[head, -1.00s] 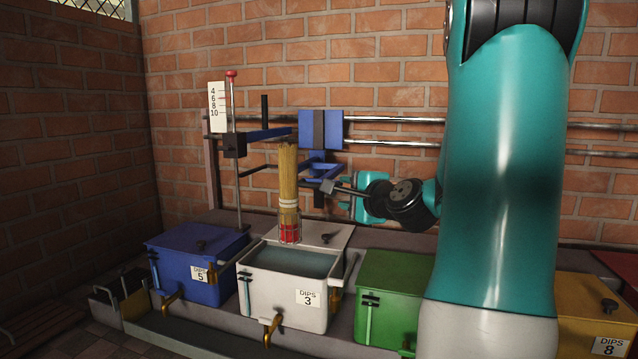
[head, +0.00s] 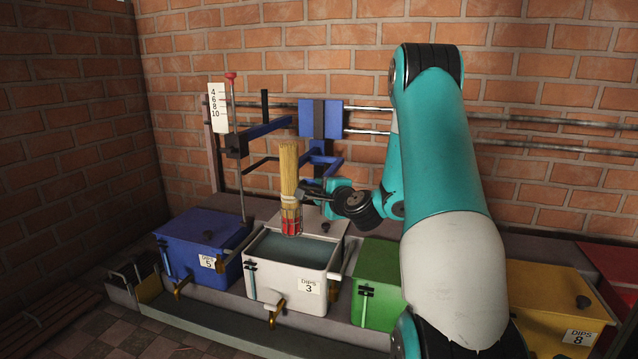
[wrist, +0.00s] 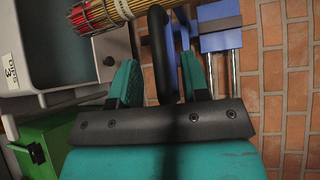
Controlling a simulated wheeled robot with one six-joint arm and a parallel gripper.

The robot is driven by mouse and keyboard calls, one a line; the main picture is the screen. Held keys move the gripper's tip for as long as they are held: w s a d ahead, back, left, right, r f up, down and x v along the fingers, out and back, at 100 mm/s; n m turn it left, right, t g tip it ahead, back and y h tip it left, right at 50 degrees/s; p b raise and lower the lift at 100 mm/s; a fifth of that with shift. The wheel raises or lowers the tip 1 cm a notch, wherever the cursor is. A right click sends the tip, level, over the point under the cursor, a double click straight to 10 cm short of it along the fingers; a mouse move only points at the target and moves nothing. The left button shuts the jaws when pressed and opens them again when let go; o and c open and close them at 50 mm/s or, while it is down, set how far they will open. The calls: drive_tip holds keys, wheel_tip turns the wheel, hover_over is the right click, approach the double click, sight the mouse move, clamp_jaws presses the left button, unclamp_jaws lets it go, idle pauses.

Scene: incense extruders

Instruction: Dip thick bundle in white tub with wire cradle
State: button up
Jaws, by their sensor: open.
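The thick bundle (head: 289,172) of straw-coloured sticks stands upright over the white tub (head: 292,285) marked "DIPS 3". Its red lower end sits in the wire cradle (head: 291,226), above the tub's grey liquid (head: 300,249); I cannot tell whether it touches the surface. My gripper (head: 312,191) is just right of the bundle. In the wrist view my gripper (wrist: 160,82) is open, with a black curved bar (wrist: 158,45) between its teal fingers. The bundle (wrist: 110,12) lies beyond the fingers at the top. I see no finger closed on anything.
A blue carriage (head: 321,118) rides on wall rails behind the tubs. A rod with a red knob (head: 231,76) stands left, beside a scale (head: 217,106). A closed blue tub (head: 202,245), green tub (head: 377,283) and yellow tub (head: 560,300) flank the white one.

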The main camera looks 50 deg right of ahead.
drive_tip(key=shift+x, duration=1.15)
clamp_jaws()
wheel_tip(320, 180, down, 16)
drive_tip(key=b, duration=1.2)
drive_tip(key=shift+b, duration=0.3)
drive_tip(key=shift+a, duration=0.1)
drive_tip(key=shift+c, duration=1)
unclamp_jaws()
drive_tip(key=shift+f, duration=0.1)
drive_tip(key=shift+o, duration=1)
